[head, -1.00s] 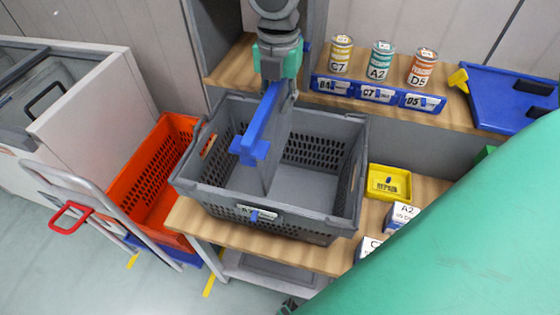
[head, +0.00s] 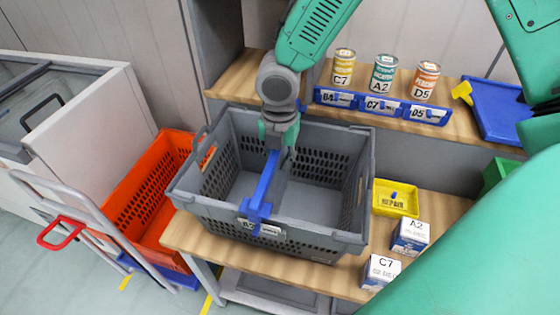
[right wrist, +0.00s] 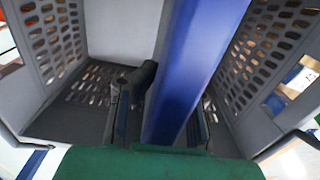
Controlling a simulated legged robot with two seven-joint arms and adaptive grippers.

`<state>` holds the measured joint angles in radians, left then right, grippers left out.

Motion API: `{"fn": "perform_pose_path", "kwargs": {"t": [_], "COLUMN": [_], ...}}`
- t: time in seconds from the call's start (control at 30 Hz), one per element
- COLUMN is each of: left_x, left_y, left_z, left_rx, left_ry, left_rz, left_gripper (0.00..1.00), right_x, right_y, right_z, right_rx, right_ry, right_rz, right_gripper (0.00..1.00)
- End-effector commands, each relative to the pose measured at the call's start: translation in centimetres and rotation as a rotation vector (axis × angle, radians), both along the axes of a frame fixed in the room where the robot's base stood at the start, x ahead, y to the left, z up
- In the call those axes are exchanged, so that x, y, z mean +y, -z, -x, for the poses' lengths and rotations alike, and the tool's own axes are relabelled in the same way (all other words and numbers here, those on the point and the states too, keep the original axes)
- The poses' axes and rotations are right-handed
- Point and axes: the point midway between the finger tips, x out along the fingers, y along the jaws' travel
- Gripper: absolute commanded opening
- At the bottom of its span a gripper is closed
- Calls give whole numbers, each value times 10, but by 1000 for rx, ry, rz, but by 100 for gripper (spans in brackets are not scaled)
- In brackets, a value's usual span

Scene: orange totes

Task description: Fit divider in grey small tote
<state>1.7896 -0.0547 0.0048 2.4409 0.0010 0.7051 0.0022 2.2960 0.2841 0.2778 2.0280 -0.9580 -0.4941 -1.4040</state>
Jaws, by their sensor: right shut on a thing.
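The grey small tote (head: 345,236) stands on the wooden bench. In the right wrist view the blue bar (right wrist: 190,70) passes between the fingers (right wrist: 162,120), with perforated tote walls on both sides. My left gripper is not in view.
An orange tote (head: 150,200) sits on a cart at left. A yellow bin (head: 396,198) and boxes A2 (head: 410,237) and C7 (head: 381,271) stand right of the grey tote. Several cans line the shelf behind. My green arm covers the lower right.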

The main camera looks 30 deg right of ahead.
Motion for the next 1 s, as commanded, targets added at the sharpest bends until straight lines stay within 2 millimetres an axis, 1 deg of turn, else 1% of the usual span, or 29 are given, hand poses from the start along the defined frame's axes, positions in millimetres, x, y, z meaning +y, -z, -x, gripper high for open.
{"fn": "perform_pose_path", "kwargs": {"t": [0.03,0.07,0.27,0.57,0.6,0.63,0.93,1.0], "left_x": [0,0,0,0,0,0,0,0], "left_y": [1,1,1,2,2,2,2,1], "left_z": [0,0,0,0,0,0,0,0], "left_rx": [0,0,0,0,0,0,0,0], "left_ry": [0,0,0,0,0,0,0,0], "left_rz": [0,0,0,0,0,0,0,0], "left_gripper": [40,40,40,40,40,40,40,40], "right_x": [-1,-2,-5,-3,-3,-3,-2,-3], "right_y": [6,7,7,15,14,14,13,10], "right_z": [0,0,0,-1,-1,-1,-1,-1], "right_rx": [1,0,-2,-2,-2,-2,-2,-2], "right_ry": [0,0,1,0,1,0,0,1], "right_rz": [-1,-1,-4,-3,-3,-2,-3,-4], "right_gripper": [0,0,0,0,21,28,28,28]}}
